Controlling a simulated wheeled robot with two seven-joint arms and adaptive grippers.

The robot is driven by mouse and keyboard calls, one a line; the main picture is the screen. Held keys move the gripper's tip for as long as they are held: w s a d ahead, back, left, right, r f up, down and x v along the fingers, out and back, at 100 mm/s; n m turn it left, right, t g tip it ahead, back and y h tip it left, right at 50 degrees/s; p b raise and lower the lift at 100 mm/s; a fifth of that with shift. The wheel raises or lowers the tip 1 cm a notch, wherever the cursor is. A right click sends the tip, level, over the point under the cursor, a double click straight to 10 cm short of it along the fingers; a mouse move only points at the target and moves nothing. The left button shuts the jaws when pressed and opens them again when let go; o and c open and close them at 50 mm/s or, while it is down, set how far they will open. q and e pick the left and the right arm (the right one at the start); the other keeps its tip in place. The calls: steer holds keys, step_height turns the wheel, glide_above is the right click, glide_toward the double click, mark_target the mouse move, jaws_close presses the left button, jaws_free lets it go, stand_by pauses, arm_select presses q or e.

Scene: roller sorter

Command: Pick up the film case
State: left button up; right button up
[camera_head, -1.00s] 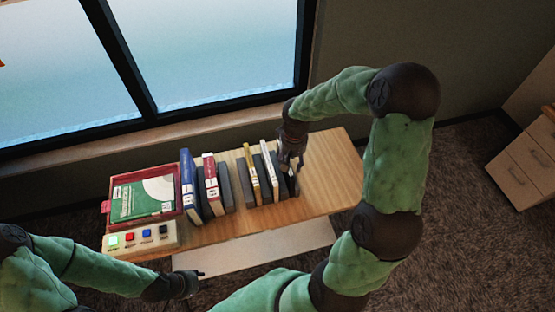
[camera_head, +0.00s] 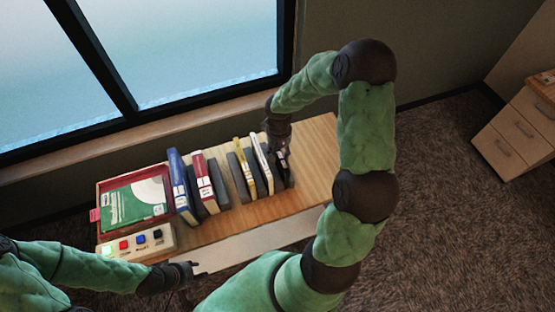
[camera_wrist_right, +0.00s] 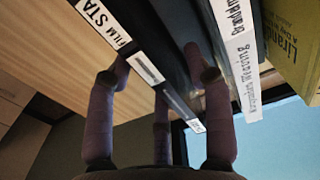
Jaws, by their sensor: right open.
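The film case is a dark, thin upright case in the right wrist view (camera_wrist_right: 150,62), with a white spine label whose readable part says "FILM STA". It stands at the right end of the row on the wooden shelf. In the head view it is mostly hidden by my right gripper (camera_head: 281,158). My right gripper is open, with its fingers on both sides of the case; I cannot tell whether they touch it. My left gripper (camera_head: 188,272) hangs low in front of the shelf, away from the case; its fingers are too small to read.
A white book (camera_head: 262,160) and a yellow book (camera_head: 243,160) stand close left of the case. Blue (camera_head: 181,185) and red (camera_head: 203,180) books stand further left. A red tray (camera_head: 101,196) and a button box (camera_head: 164,248) sit at the left end. The shelf's right end is bare.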

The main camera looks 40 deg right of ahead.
step_height(320, 180, down, 3)
steer(key=shift+w+d+f, duration=0.1)
steer(key=shift+w+f, duration=0.05)
steer(key=shift+f, duration=0.05)
jaws_close()
stand_by(0.3)
step_height(320, 180, up, 10)
steer(key=shift+r+p, duration=0.1)
steer(key=shift+p, duration=0.3)
stand_by(0.3)
